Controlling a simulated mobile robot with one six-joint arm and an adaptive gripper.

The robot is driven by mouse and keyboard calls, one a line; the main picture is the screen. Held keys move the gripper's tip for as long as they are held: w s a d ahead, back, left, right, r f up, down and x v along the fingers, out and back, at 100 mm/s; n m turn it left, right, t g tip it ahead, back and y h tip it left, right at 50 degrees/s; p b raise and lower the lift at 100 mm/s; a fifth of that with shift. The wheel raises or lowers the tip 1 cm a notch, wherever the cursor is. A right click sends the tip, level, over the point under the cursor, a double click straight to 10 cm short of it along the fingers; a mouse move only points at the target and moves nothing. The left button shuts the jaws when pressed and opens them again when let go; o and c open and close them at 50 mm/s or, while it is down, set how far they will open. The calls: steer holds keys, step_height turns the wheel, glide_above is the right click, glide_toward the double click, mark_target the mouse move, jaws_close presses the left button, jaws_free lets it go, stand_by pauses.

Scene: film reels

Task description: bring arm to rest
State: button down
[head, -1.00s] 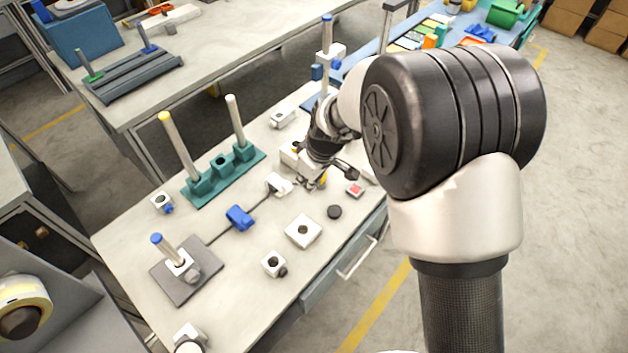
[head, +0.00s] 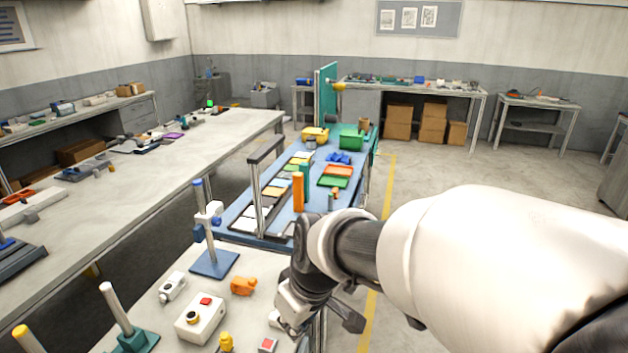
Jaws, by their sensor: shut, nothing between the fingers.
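My gripper (head: 318,317) is in the head view at the lower middle, over the right edge of the near workbench (head: 150,290). It points down and to the right, and its fingers are small and partly hidden by its own body. It holds nothing. Around it on the bench are a white box with a red button (head: 200,318), an orange clamp-like piece (head: 243,286), a yellow knob (head: 226,341) and a small red-topped block (head: 267,345). My arm fills the lower right.
A stand with a blue base (head: 214,263) rises behind the bench items. A blue table (head: 235,217) with coloured trays and an orange post (head: 298,193) adjoins the bench's far end. A long grey bench (head: 120,200) runs along the left. The floor at right is open.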

steer(key=s+d+r+m+t+h, duration=0.1)
steer(key=s+d+r+m, duration=0.2)
steer(key=s+d, duration=0.5)
steer(key=s+d+r+m+t+h, duration=0.1)
steer(key=s+d+r+m, duration=0.1)
steer(key=s+d+m, duration=0.4)
steer(key=s+d, duration=0.2)
steer(key=d, duration=0.2)
steer(key=shift+s+r+h, duration=0.3)
steer(key=shift+s+r, duration=0.1)
steer(key=shift+a, duration=0.15)
